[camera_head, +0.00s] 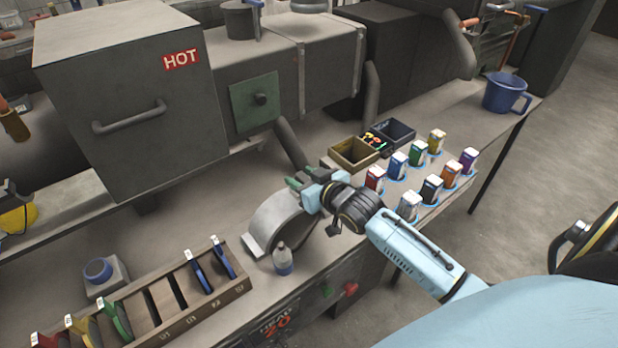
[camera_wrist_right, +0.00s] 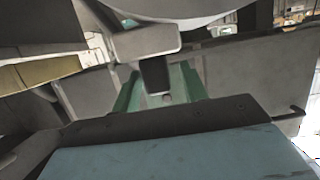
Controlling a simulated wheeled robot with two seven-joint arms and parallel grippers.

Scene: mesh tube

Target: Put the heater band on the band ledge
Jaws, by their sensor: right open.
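A grey curved band, which looks like the heater band (camera_head: 279,216), stands as an arch on the bench with a flat flange at its lower left. My right gripper (camera_head: 300,178) is at the top right of this arch, its green fingers pointing left. In the right wrist view the open fingers (camera_wrist_right: 158,88) stand on either side of a dark stub below a grey tab (camera_wrist_right: 145,42), with a curved grey surface above. I cannot tell whether the fingers touch the stub. I cannot pick out the band ledge with certainty. My left gripper is not in view.
A large grey box marked HOT (camera_head: 125,90) stands behind. A slotted rack (camera_head: 170,300) with coloured handles lies front left. A small bottle (camera_head: 283,258) stands close in front of the band. Several coloured cartridges (camera_head: 398,165) and open bins (camera_head: 354,154) stand to the right.

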